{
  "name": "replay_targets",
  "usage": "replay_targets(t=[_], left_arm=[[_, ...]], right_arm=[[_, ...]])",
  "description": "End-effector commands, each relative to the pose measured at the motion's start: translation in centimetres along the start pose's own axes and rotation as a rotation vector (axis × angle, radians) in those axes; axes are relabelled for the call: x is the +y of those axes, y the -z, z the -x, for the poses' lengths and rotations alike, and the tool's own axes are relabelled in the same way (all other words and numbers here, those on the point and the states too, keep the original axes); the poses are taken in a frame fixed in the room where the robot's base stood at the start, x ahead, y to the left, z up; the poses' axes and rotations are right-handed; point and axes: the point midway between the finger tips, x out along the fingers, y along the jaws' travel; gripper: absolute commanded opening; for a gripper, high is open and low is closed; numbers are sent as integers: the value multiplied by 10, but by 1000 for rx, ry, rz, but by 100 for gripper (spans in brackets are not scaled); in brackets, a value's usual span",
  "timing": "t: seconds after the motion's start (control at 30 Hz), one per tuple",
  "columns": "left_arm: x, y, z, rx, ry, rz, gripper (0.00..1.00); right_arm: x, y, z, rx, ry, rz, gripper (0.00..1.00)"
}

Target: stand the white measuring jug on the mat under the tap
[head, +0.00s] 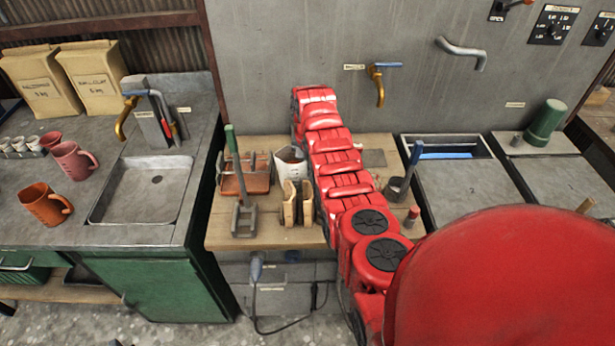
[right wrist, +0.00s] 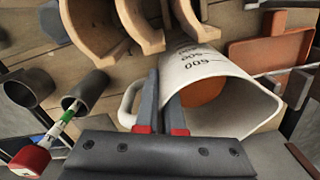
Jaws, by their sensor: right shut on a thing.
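The white measuring jug (head: 291,167) is at the middle of the wooden bench, left of my red right arm. In the right wrist view the jug (right wrist: 235,110) shows its printed scale and handle, with something orange-brown inside its mouth. My right gripper (right wrist: 164,80) is shut on the jug at its handle side; the exact contact is partly hidden. In the head view the arm hides this gripper. I cannot tell whether the jug touches the bench. The brass tap (head: 378,88) with a blue lever is on the wall, above a grey mat (head: 374,157). My left gripper is out of view.
Wooden holders (head: 297,203) stand just in front of the jug. A terracotta tray (head: 247,177) and a green-handled tool are to its left. A dark grey pot (head: 396,189) with a tool stands right of my arm, near the mat.

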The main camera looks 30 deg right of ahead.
Motion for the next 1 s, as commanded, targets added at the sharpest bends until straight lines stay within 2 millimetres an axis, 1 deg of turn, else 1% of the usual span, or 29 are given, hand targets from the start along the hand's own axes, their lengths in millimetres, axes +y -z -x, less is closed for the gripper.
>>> replay_targets(t=[0.1,0.3,0.4,0.6,0.87,1.0], left_arm=[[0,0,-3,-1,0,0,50],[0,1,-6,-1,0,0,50],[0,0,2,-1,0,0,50],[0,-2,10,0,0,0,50],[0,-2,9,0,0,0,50],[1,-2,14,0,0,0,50]], right_arm=[[0,1,-8,2,1,-1,0],[1,0,-16,3,1,-1,0],[0,2,-28,2,1,-2,0],[1,2,-46,3,1,-2,0],[0,2,-46,4,1,-1,0],[0,1,-51,4,1,0,0]])
